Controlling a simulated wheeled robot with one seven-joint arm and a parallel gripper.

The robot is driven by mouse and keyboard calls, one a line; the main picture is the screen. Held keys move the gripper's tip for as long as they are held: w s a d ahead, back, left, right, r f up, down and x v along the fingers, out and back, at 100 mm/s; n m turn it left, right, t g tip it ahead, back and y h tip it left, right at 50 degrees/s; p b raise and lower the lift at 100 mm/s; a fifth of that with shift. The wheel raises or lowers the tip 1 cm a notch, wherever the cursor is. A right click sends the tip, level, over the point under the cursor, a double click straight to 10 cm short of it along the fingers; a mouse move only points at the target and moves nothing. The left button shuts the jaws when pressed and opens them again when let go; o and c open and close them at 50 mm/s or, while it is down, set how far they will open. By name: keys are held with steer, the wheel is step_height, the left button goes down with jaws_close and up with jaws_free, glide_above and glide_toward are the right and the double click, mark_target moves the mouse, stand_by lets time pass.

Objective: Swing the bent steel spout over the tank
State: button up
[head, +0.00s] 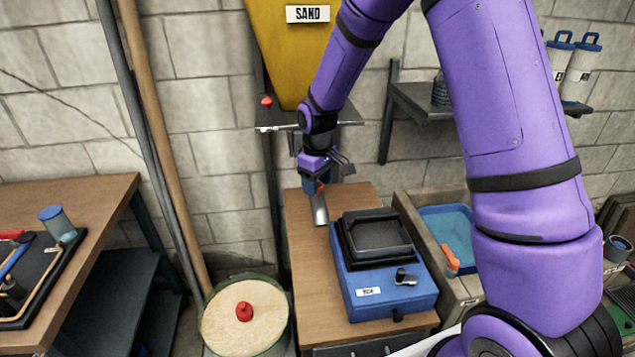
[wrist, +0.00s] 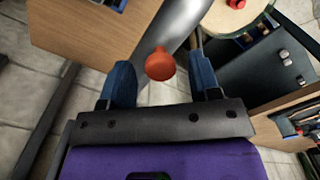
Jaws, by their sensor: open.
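The steel spout (head: 320,208) shows as a short grey tube below my gripper (head: 317,188), angled down over the wooden bench top. In the wrist view the spout (wrist: 172,28) is a broad grey tube running diagonally. A red knob (wrist: 160,65) sits between the blue fingers of my gripper (wrist: 160,74), which are apart on either side of it. I cannot tell whether either finger touches the knob. The upper part of the spout is hidden by my gripper.
A blue box with a black top tray (head: 388,285) stands on the wooden bench (head: 305,290), close right of the spout. A yellow sand hopper (head: 290,50) hangs above. My arm hides part of the right side.

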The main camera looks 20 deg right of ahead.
jaws_close()
steer(key=shift+w+a+m, duration=0.1)
steer(key=shift+a+m, duration=0.2)
steer(key=shift+a, duration=0.25)
steer(key=w+a+m, duration=0.6)
steer(key=a+m, duration=0.1)
steer(key=a, duration=0.3)
steer(key=shift+w+m, duration=0.3)
steer(key=shift+w, duration=0.05)
steer(key=shift+a, duration=0.15)
jaws_free()
